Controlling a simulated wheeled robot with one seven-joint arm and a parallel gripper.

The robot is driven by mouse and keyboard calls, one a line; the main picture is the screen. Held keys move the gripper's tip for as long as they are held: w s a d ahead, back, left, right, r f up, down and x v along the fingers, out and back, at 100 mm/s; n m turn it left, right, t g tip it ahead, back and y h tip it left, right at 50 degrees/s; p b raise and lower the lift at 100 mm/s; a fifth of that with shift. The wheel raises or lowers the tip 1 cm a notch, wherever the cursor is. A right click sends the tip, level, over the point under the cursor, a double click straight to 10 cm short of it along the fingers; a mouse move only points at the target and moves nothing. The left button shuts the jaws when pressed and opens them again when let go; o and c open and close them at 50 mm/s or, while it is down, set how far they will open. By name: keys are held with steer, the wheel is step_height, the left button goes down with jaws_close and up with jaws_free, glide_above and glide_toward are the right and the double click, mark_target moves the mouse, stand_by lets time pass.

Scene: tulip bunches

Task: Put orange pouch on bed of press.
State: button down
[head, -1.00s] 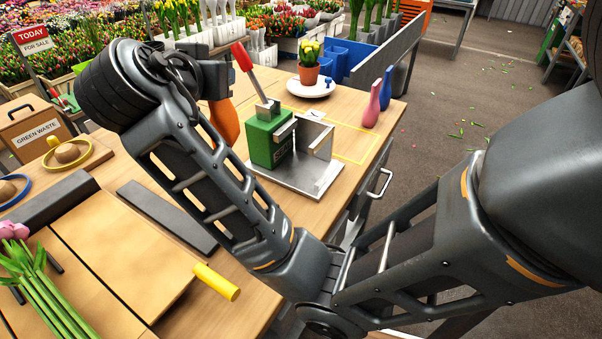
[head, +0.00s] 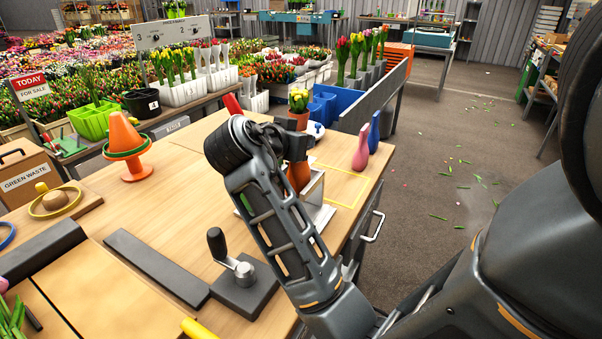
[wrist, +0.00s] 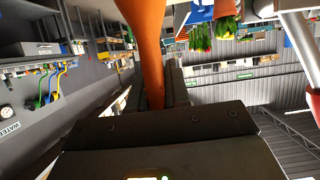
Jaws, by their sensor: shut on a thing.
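My gripper (head: 296,158) is shut on the orange pouch (head: 299,178), which hangs below it in the head view. The pouch also shows large in the wrist view (wrist: 147,45). The press stands behind my arm, mostly hidden; its steel upright (head: 314,189), part of its bed (head: 322,214) and its red lever (head: 232,103) show. The pouch appears over or close to the press; my arm hides its lower end, so I cannot tell whether it touches the bed.
A pink pouch (head: 361,150) and a blue pouch (head: 374,130) stand at the table's right edge. A potted yellow plant (head: 299,107) is behind my gripper. A crank block (head: 243,284) is in front, and an orange cone (head: 124,137) with a green ring stands left.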

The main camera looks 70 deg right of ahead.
mark_target(290, 173)
step_height(290, 173, down, 7)
steer(key=shift+f, duration=0.15)
stand_by(0.4)
steer(key=shift+f, duration=0.2)
steer(key=c, duration=1.4)
jaws_free()
steer(key=shift+r, duration=0.1)
steer(key=shift+r, duration=0.25)
steer(key=v, duration=0.7)
steer(key=shift+w+a+f+b, duration=0.1)
steer(key=shift+a+b, duration=0.15)
steer(key=shift+b, duration=0.1)
